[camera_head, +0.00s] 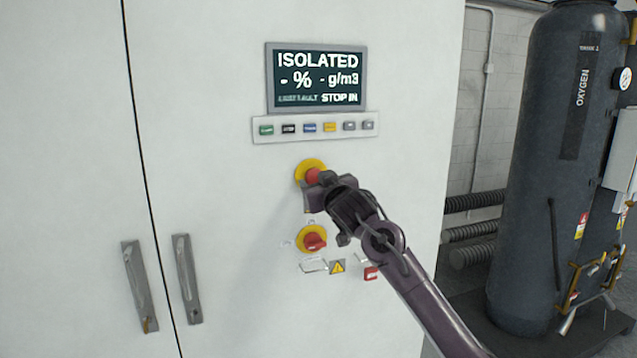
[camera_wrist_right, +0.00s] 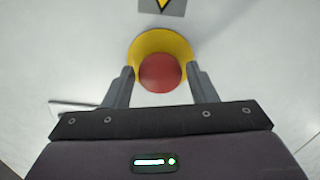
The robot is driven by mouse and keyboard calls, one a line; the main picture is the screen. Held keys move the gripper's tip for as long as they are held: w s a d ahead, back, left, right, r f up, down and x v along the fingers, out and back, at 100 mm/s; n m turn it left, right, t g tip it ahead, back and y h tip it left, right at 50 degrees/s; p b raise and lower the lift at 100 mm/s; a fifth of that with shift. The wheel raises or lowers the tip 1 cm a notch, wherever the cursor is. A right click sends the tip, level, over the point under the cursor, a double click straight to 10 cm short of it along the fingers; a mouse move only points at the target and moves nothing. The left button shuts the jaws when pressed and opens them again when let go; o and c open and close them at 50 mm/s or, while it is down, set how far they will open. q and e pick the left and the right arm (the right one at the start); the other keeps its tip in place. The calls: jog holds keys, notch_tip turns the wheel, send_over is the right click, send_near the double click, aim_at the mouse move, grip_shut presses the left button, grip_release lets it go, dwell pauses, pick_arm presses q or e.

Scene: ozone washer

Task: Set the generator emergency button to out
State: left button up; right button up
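The generator emergency button (camera_head: 311,173) is a round red cap on a yellow base, on the white cabinet front below the display. In the right wrist view the red cap (camera_wrist_right: 160,73) sits between the fingertips, with its yellow base (camera_wrist_right: 161,44) behind. My right gripper (camera_head: 319,187) is at the button and hides part of it in the head view. Its fingers (camera_wrist_right: 164,82) are apart, one on each side of the cap; I cannot tell whether they touch it. The display (camera_head: 317,77) reads "ISOLATED" and "STOP IN". My left gripper is not in view.
A red rotary knob on a yellow base (camera_head: 313,240) is just below the gripper. A row of small buttons (camera_head: 316,127) runs under the display. Cabinet door handles (camera_head: 187,279) are at lower left. A dark oxygen tank (camera_head: 540,170) stands at right.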

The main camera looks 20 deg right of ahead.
jog(key=c, duration=1.1)
jog(key=shift+o, duration=0.2)
jog(key=shift+s, duration=0.65)
jog(key=o, duration=1.4)
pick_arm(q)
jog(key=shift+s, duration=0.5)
pick_arm(e)
jog(key=shift+s, duration=0.1)
